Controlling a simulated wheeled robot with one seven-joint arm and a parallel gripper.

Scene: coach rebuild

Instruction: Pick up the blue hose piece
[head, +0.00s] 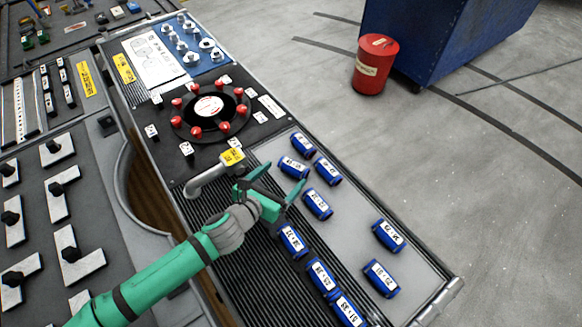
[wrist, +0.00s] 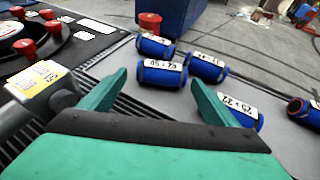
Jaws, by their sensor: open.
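Several blue hose pieces with white labels lie on the bench. One blue hose piece (head: 293,167) lies just beyond my gripper (head: 274,184) in the head view. In the wrist view, a blue hose piece (wrist: 162,73) lies ahead, between the lines of my open fingers (wrist: 160,85). Another blue hose piece (head: 317,204) lies right of my gripper and shows partly behind the right finger in the wrist view (wrist: 240,110). Two more hose pieces (head: 303,144) (head: 328,171) lie farther back. My gripper is empty and apart from the piece ahead.
A grey bent pipe with a yellow tag (head: 232,157) stands close left of my gripper. A black round fixture with red knobs (head: 208,106) lies behind it. More hose pieces (head: 388,235) lie to the right and front. A red bin (head: 375,65) stands on the floor.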

